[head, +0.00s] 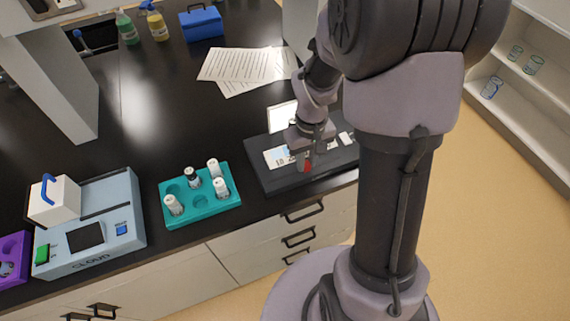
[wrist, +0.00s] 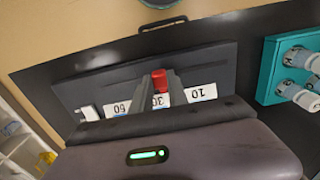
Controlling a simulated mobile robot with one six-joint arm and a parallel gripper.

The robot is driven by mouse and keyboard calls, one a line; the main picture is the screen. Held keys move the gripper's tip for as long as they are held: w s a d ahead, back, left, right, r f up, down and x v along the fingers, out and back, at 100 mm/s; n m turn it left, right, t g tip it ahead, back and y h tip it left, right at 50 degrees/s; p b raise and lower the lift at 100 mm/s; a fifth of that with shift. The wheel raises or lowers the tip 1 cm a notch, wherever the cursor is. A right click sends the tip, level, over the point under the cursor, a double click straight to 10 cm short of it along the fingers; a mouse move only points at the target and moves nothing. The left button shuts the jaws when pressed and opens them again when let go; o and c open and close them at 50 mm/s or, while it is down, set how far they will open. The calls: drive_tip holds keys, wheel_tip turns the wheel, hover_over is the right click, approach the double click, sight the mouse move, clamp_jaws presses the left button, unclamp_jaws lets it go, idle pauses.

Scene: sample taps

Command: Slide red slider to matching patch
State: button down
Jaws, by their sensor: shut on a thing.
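The red slider (head: 307,167) sits on a dark panel (head: 262,172) near the counter's front edge. In the wrist view the red slider (wrist: 159,79) stands between my fingertips, above the number 30 of the scale. My gripper (head: 303,158) points down at the panel and is shut on the slider; its fingers also show in the wrist view (wrist: 162,88). A white scale strip (wrist: 202,92) reads 10, 30 and 50, upside down in this view. I cannot make out a red patch; my gripper and wrist hide part of the panel.
A teal rack (head: 202,212) with several white-capped vials stands left of the panel. A grey-blue device (head: 117,212) is farther left. Paper sheets (head: 240,66) lie behind. A small white block (wrist: 88,113) sits at the panel's other end. The black counter between is clear.

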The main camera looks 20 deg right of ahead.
drive_tip(key=shift+d, duration=0.8)
drive_tip(key=c, duration=1.3)
unclamp_jaws()
wheel_tip(320, 180, up, 17)
drive_tip(key=p, duration=0.6)
drive_tip(key=shift+r, duration=0.2)
